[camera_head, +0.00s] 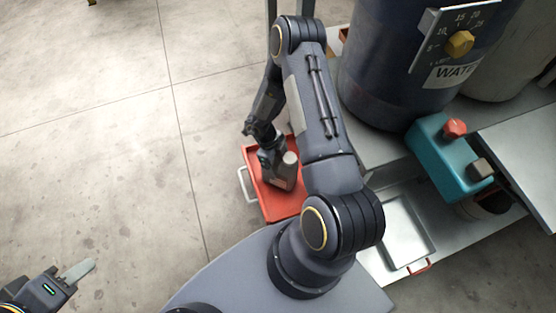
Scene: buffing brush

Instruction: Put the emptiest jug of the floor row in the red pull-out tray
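The red pull-out tray (268,205) is out over the floor in the middle of the view, with a pale handle on its left side. A grey-brown jug (283,181) with a pale round cap stands in or just above the tray; I cannot tell if its base touches. My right gripper (266,157) reaches down at the jug's upper left side. Its fingers are small and dark, so its grip is unclear. My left gripper (78,271) is low at the left over bare floor, with its pale finger showing and nothing visible in it. No row of jugs is in view.
A dark blue drum (385,85) with a yellow dial and a water label stands at the upper right. A teal box (445,158) with a red knob is below it. A grey metal tray (405,235) with a red handle lies at right. The left floor is clear.

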